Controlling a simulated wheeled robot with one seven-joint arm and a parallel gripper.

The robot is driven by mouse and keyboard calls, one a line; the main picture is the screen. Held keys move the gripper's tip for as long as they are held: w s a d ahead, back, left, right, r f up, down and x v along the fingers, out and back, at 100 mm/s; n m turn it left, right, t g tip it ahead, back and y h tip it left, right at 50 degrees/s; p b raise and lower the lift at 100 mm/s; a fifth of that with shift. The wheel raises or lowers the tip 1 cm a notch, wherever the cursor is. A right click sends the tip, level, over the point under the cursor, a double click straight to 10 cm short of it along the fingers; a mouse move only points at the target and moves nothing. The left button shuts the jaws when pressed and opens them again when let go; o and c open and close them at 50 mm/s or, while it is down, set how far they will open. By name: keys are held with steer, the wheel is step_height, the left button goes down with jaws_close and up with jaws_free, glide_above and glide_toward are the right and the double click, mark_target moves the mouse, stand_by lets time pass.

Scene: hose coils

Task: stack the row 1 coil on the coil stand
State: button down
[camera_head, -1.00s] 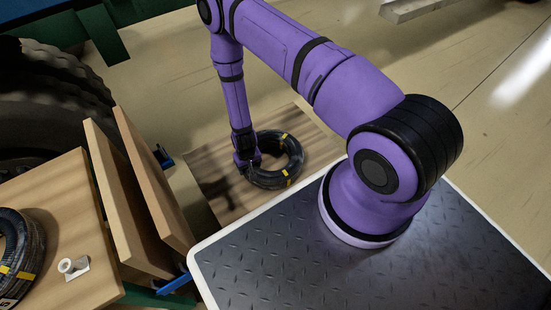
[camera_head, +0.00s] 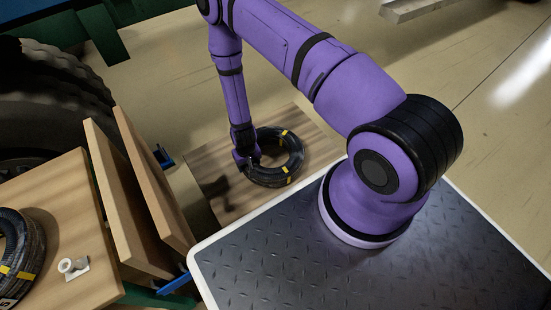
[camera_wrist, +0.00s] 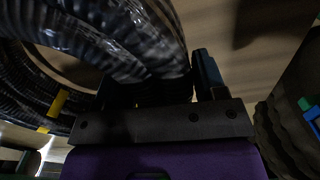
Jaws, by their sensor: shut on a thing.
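A black hose coil with yellow bands (camera_head: 292,163) is at the wooden board (camera_head: 310,128) beyond my base's front edge. It also fills the upper left of the wrist view (camera_wrist: 95,45). My gripper (camera_head: 246,163) is shut on the left side of the coil's ring, pointing down. The coil looks level; I cannot tell whether it touches the board. In the wrist view one dark finger (camera_wrist: 207,72) shows beside the ring, and the other is hidden. Another black coil with yellow bands (camera_head: 22,262) lies on a wooden surface at the left edge. Which one is row 1 is not marked.
Two upright wooden panels (camera_head: 138,190) stand between the left wooden top (camera_head: 75,225) and the board. A small white fitting (camera_head: 70,266) lies on that top. A large tyre (camera_head: 55,85) is at the back left. Open floor (camera_head: 420,70) lies at the right.

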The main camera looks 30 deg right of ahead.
steer(key=shift+r, duration=2.25)
steer(key=c, duration=1)
jaws_free()
steer(key=c, duration=0.8)
steer(key=shift+w+d+f+m, duration=0.25)
steer(key=shift+w+f+m, duration=0.25)
steer(key=shift+w+m, duration=0.3)
steer(key=shift+c, duration=0.2)
steer(key=shift+w+d+f+m+g+h, duration=0.15)
steer(key=shift+w+f+m, duration=0.15)
steer(key=shift+w+m, duration=0.35)
steer(key=shift+w+a+f+m+g+h, duration=0.15)
steer(key=shift+w+f+m, duration=0.15)
steer(key=shift+m, duration=0.65)
steer(key=shift+d, duration=0.1)
